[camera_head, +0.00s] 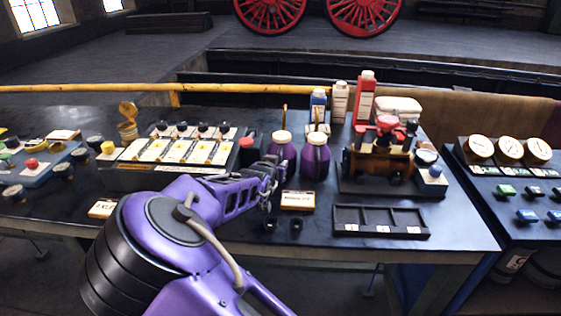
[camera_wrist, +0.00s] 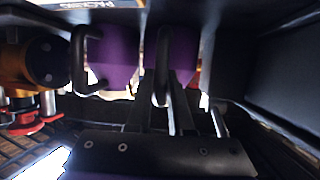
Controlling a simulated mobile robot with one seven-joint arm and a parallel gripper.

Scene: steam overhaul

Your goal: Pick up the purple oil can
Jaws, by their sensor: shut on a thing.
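In the wrist view, which is upside down, my gripper (camera_wrist: 165,98) is shut on the dark handle of the held can (camera_wrist: 185,58). The other can (camera_wrist: 113,58), with its handle, is apart from the jaws. I cannot tell whether the held can touches the bench.
A brass valve assembly (camera_head: 378,162) stands right of the cans. White and red bottles (camera_head: 364,97) are behind. A switch panel (camera_head: 180,152) is to the left.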

